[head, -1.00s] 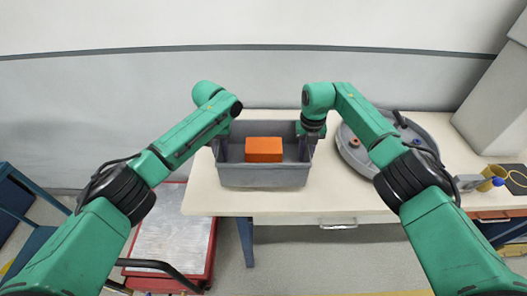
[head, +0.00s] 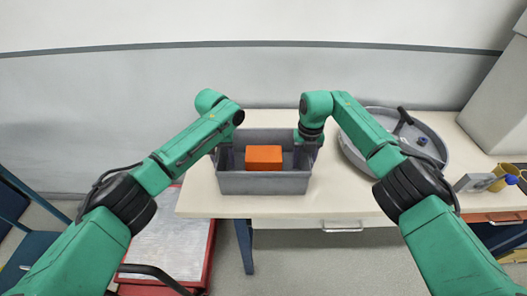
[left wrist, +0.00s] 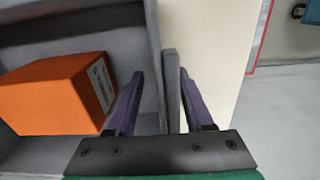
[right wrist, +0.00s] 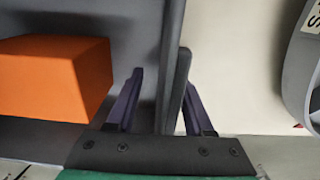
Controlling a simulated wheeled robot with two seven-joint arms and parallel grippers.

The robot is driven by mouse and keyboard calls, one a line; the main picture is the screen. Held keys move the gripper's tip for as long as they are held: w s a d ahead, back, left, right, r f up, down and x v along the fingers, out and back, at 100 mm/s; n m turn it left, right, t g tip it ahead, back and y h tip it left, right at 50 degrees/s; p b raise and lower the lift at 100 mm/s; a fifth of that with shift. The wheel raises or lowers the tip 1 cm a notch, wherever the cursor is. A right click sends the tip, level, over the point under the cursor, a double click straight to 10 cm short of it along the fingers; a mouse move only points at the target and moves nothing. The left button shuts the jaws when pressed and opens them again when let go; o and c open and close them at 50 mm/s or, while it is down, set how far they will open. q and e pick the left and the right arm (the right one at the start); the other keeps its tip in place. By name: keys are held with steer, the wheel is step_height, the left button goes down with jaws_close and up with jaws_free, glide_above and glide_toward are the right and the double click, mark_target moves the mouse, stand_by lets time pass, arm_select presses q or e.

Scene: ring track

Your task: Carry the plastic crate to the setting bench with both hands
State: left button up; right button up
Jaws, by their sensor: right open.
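The grey plastic crate (head: 265,184) stands on the cream-topped bench (head: 200,200), with an orange block (head: 264,157) inside. My left gripper (head: 225,150) is at the crate's left wall. In the left wrist view its fingers (left wrist: 160,90) stand apart on either side of that wall (left wrist: 169,75), with a gap on the inner side. My right gripper (head: 309,145) is at the right wall. In the right wrist view its open fingers (right wrist: 160,90) straddle that wall (right wrist: 172,50). The crate looks level; its underside is hidden.
A round grey tray (head: 440,155) with small parts stands right of the crate, partly behind my right arm. A yellow cup (head: 483,182) is at the bench's right. A red cart (head: 172,235) is at the lower left. Bench top is free left of the crate.

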steer(key=shift+d, duration=0.15)
steer(key=shift+r, duration=0.2)
step_height(320, 180, up, 12)
steer(key=shift+f, duration=0.2)
arm_select(q)
step_height(320, 180, up, 12)
steer(key=shift+f, duration=0.1)
